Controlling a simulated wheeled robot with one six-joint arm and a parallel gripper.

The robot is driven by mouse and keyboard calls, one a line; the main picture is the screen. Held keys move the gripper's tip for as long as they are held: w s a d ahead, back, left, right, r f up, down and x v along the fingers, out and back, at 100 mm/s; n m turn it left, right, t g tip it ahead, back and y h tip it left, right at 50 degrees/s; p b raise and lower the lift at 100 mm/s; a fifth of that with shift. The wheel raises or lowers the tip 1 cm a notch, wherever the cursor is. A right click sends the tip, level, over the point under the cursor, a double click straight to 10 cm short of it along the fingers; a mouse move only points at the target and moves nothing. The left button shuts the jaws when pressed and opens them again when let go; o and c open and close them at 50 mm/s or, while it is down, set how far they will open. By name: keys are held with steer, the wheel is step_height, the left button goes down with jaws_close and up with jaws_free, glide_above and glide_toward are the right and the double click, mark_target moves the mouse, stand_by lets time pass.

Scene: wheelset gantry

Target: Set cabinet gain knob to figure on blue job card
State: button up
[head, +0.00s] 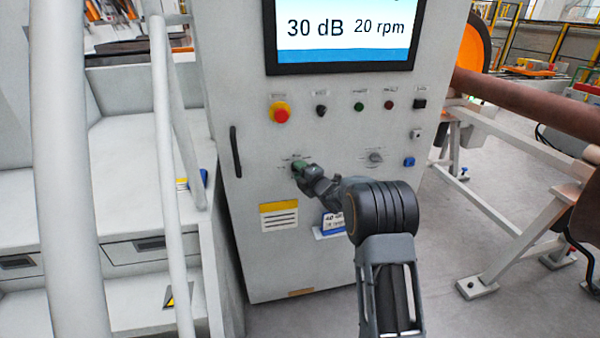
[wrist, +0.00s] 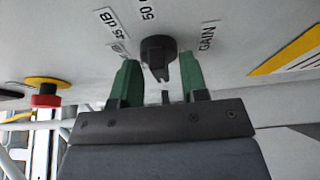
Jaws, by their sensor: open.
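The black gain knob (wrist: 158,48) sits on the cabinet face in the wrist view, beside a GAIN label and dial marks including 45 dB and 50. My gripper (wrist: 159,72) is open, its two green fingers on either side of the knob, with visible gaps. In the head view my gripper (head: 299,168) is at the cabinet (head: 255,150) front and covers the knob. The blue-and-white job card (head: 331,221) is partly hidden behind my arm; its top line seems to read 40 dB. The screen (head: 343,30) shows 30 dB and 20 rpm.
A second knob (head: 376,157) is to the right of my gripper. A red emergency button (head: 280,112) and several small buttons are above. A yellow-and-white card (head: 279,216) is below. A white railing (head: 172,170) stands at left, and a pale frame (head: 520,225) at right.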

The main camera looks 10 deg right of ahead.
steer(key=shift+r, duration=0.1)
jaws_close()
steer(key=shift+b, duration=0.45)
